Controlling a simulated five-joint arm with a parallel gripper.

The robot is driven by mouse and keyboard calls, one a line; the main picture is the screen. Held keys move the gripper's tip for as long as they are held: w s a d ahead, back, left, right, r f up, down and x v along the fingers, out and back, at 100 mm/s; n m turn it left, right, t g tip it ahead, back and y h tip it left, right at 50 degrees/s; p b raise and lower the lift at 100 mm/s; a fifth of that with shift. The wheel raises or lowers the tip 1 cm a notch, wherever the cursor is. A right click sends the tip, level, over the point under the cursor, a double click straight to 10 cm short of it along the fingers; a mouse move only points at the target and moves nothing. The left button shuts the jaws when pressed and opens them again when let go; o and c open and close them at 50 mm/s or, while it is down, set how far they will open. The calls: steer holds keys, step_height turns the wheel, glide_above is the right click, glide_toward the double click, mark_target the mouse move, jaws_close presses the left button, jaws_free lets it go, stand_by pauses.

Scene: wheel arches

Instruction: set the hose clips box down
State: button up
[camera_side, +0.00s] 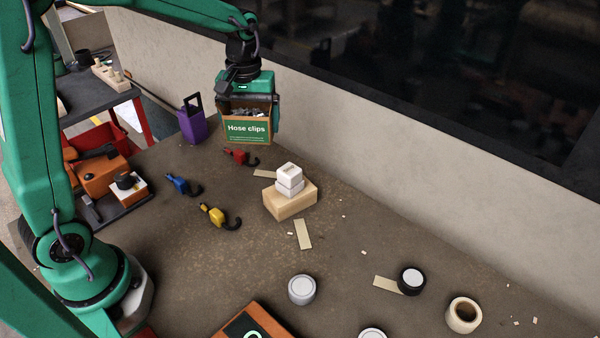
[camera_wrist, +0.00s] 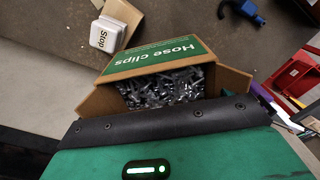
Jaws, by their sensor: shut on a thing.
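The hose clips box (camera_side: 247,129) is an open cardboard box with a green label reading "Hose clips". My gripper (camera_side: 247,105) is shut on it and holds it up over the far part of the bench (camera_side: 330,240). In the side view the box appears above and behind the red hook, with its label facing the camera. In the wrist view the box (camera_wrist: 170,75) is open toward me and full of small metal clips. The gripper's fingertips are mostly hidden by the gripper body and the box.
A wooden block (camera_side: 290,203) with white "Stop" blocks (camera_side: 289,176) stands right of the box. A purple holder (camera_side: 191,120) stands left. The wall (camera_side: 400,170) runs behind. Bare bench shows between hooks and block.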

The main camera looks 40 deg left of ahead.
steer(key=s+a+n, duration=0.3)
steer(key=s+a, duration=0.2)
steer(key=a, duration=0.4)
steer(key=s+a+n, duration=0.3)
steer(key=s+a, duration=0.2)
steer(key=a, duration=0.4)
step_height(320, 180, down, 5)
steer(key=shift+f, duration=0.1)
steer(key=shift+a+f, duration=0.1)
steer(key=shift+a, duration=0.05)
steer(key=s+a+f, duration=0.1)
steer(key=a+f, duration=0.1)
steer(key=a, duration=0.1)
steer(key=s+a+f, duration=0.1)
steer(key=a+f, duration=0.1)
steer(key=a, duration=0.2)
steer(key=s+a+f, duration=0.1)
steer(key=a+f, duration=0.1)
steer(key=a, duration=0.2)
steer(key=shift+s+f, duration=0.25)
steer(key=shift+f, duration=0.15)
steer(key=shift+f, duration=2)
steer(key=shift+f, duration=0.15)
